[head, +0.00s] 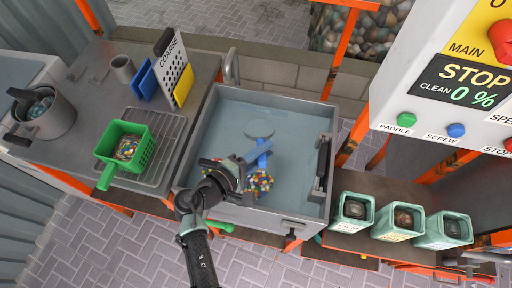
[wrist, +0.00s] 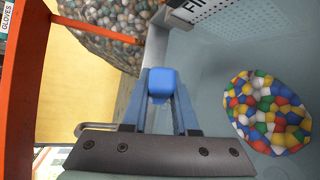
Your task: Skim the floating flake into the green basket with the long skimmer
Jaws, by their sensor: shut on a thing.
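My gripper (head: 256,157) is over the tank (head: 210,110) of grey-blue water. In the wrist view my gripper (wrist: 160,95) is shut on a blue handle (wrist: 161,84), seemingly the skimmer's. In the head view a pale round disc (head: 258,130) shows just beyond the blue parts; I cannot tell whether it is the skimmer's head. The multicoloured flake floats near my gripper, with a patch on the right (head: 260,183) and part on the left behind my wrist. One flake patch (wrist: 268,112) shows right of the fingers in the wrist view. The green basket (head: 148,155) stands left of the tank with coloured flake inside.
The basket stands on a ribbed drainboard (head: 168,150). A grey pot (head: 48,115), a cup (head: 123,68) and a COARSE board (head: 177,65) are on the left counter. Green bins (head: 352,213) stand right of the tank. A control panel (head: 445,100) hangs at upper right.

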